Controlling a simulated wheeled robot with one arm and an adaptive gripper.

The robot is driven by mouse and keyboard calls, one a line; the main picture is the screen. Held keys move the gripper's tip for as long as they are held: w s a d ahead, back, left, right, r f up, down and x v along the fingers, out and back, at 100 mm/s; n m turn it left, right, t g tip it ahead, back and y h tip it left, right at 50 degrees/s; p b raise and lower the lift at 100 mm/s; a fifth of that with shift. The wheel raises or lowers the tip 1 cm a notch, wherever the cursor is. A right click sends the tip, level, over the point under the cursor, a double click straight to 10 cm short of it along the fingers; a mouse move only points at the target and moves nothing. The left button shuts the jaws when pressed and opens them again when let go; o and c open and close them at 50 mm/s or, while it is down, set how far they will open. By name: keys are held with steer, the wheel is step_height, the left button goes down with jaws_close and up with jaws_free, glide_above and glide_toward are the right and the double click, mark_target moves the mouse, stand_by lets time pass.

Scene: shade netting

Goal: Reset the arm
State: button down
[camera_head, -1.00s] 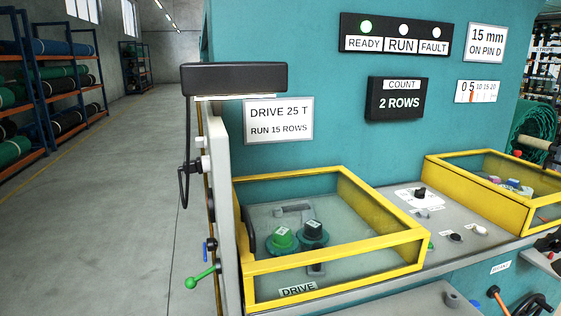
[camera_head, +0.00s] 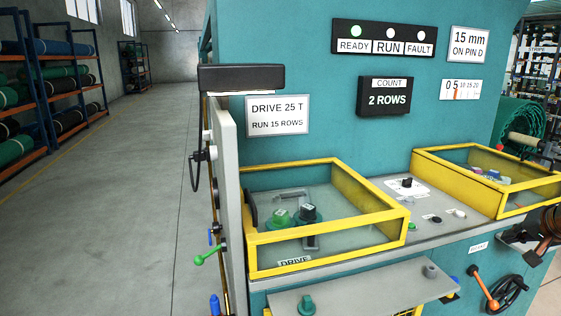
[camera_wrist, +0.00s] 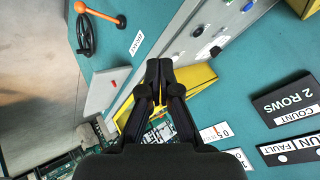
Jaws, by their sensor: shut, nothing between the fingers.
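My gripper (camera_wrist: 158,82) is in the wrist view, its black fingers together with nothing between them. It hangs in front of the teal machine (camera_head: 310,60), apart from its panel. The wrist view looks at the panel tilted, with the black COUNT box (camera_wrist: 289,98) at the right. The same box (camera_head: 397,97) reads 2 ROWS in the head view.
Two yellow-framed covers stand on the ledge, the DRIVE cover (camera_head: 341,239) left and another (camera_head: 470,193) right. An orange-knobbed lever (camera_head: 483,284) and a green-knobbed lever (camera_head: 207,256) stick out. Open floor (camera_head: 120,200) lies left, beside racks of rolls (camera_head: 60,85).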

steer(key=s+a+r+n+g+y+p, duration=0.1)
steer(key=a+r+n+g+y+p, duration=0.2)
steer(key=a, duration=1.5)
steer(key=s+a+f+n+g, duration=0.1)
steer(key=s+a+n, duration=0.1)
steer(key=s+a, duration=0.35)
steer(key=s+a+n+g, duration=0.1)
steer(key=s+a+n, duration=0.15)
steer(key=a, duration=0.55)
steer(key=s+a+f+g+h+p, duration=0.1)
steer(key=s+a+f+g, duration=0.1)
steer(key=s, duration=0.6)
steer(key=s+a+f+n+g+h+p, duration=0.1)
steer(key=s+f, duration=0.1)
steer(key=s, duration=0.7)
steer(key=s+a+f+g+p, duration=0.2)
steer(key=s+f, duration=0.1)
steer(key=s, duration=0.6)
steer(key=shift+a+g+h, duration=0.3)
steer(key=shift+h, duration=0.1)
steer(key=shift+n, duration=0.25)
